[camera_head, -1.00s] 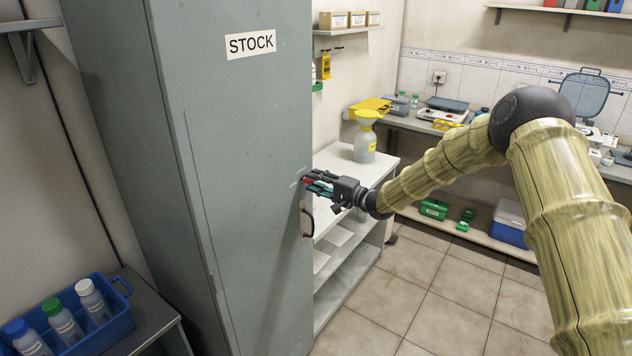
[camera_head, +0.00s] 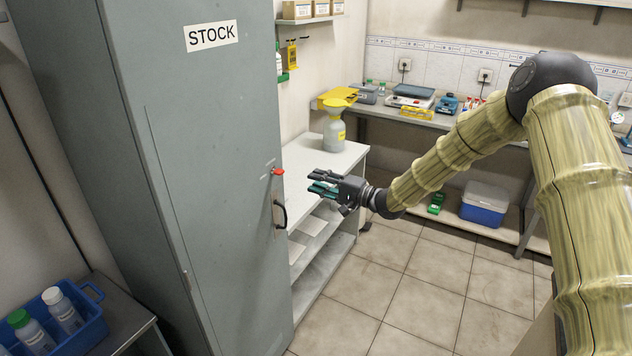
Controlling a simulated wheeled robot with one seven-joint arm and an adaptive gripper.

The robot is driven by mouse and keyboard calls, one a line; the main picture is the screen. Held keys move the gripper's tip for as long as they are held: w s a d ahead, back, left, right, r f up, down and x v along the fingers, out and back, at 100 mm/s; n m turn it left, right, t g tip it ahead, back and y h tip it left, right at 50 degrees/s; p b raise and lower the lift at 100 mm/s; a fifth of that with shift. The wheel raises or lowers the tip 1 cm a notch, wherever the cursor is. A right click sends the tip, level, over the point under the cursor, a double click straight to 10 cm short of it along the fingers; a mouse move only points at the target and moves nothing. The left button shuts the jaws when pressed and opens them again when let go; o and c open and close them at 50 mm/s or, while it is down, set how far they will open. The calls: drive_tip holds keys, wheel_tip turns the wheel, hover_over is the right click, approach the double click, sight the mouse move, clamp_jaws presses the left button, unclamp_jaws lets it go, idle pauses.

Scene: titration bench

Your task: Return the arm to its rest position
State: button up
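My arm reaches in from the right side of the head view, bent at a dark elbow joint. My gripper (camera_head: 312,183) is at the end of it, in the air in front of the low white shelf unit. It points left toward the STOCK cabinet (camera_head: 228,120). Its fingers look parted, with nothing visible between them. A gap shows between the fingertips and the cabinet's dark handle (camera_head: 281,213) and red latch (camera_head: 278,171). The cabinet door looks shut.
The white shelf unit (camera_head: 318,157) bears a yellow-topped bottle (camera_head: 334,133). A blue crate (camera_head: 89,331) with bottles stands at lower left. A blue-and-white cooler (camera_head: 484,204) sits on a low shelf under the back bench. The tiled floor (camera_head: 400,285) is clear.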

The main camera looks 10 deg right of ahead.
drive_tip(key=s+d+f+n+g+h, duration=0.15)
drive_tip(key=s+f+h, duration=0.25)
drive_tip(key=s+f, duration=1)
drive_tip(key=s+f+g+h, duration=0.2)
drive_tip(key=s+f+h, duration=0.2)
drive_tip(key=s+f, duration=1.05)
drive_tip(key=s+d+f+n+g+h, duration=0.1)
drive_tip(key=s+d+f+g+h, duration=0.1)
drive_tip(key=s, duration=0.9)
drive_tip(key=s+d+f+n+g+h, duration=0.2)
drive_tip(key=s+d+f, duration=0.3)
drive_tip(key=s, duration=0.5)
drive_tip(key=s+d+f+n+g+h+b, duration=0.1)
drive_tip(key=s+d+f+n+g+h, duration=0.1)
drive_tip(key=s, duration=0.9)
drive_tip(key=shift+s+d+f+g+h, duration=0.35)
drive_tip(key=shift+d+f+g, duration=0.2)
drive_tip(key=shift+d+f, duration=0.35)
drive_tip(key=shift+o, duration=0.4)
drive_tip(key=shift+f+n, duration=0.1)
drive_tip(key=shift+n, duration=0.15)
